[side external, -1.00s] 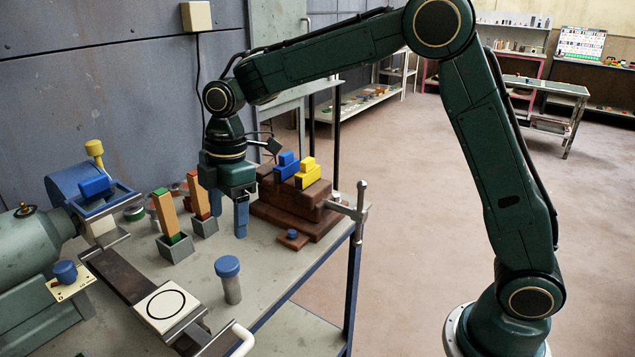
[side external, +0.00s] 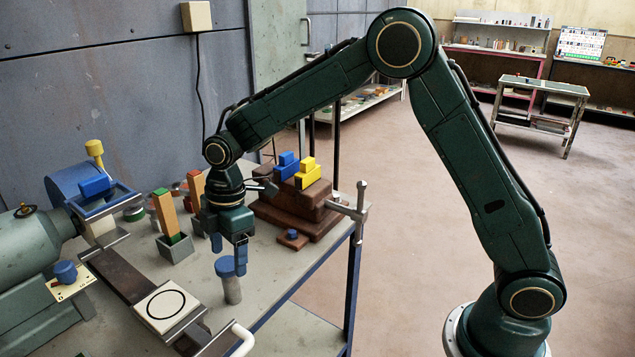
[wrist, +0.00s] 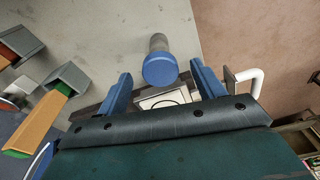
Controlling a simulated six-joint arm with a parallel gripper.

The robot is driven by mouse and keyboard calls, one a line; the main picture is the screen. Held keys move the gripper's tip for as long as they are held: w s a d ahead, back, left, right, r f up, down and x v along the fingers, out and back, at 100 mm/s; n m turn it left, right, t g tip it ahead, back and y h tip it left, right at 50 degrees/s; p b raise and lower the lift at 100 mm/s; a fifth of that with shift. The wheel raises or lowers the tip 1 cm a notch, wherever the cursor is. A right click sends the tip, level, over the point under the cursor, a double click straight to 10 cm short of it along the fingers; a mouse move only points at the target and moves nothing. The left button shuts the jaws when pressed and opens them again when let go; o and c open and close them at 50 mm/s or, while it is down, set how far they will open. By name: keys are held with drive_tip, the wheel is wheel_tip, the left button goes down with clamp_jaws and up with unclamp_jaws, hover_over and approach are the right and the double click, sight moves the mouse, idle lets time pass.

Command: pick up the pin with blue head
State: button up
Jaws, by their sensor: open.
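The pin with the blue head (side external: 226,267) stands upright on the grey table, its grey shaft (side external: 232,290) below the wide blue cap. My gripper (side external: 229,257) is open and empty, pointing down just behind and above the pin. One finger partly overlaps the blue head in the side view. In the wrist view the blue head (wrist: 160,70) lies ahead of and roughly midway between the two blue fingers of my gripper (wrist: 160,82), with the grey shaft beyond it. I see no contact with the pin.
A white plate with a black circle (side external: 166,305) lies left of the pin. A brown stepped block (side external: 290,205) with blue and yellow pieces stands behind right. A clamp (side external: 357,210) sits at the table edge.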

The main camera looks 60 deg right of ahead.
sight(228, 275)
drive_tip(key=shift+f, duration=0.25)
drive_tip(key=shift+f, duration=0.1)
drive_tip(key=shift+w+a+f, duration=0.1)
drive_tip(key=shift+a+f, duration=0.15)
drive_tip(key=shift+f, duration=1)
drive_tip(key=shift+a+f, duration=0.2)
drive_tip(key=shift+f, duration=1.05)
drive_tip(key=shift+r, duration=0.1)
drive_tip(key=c, duration=1.4)
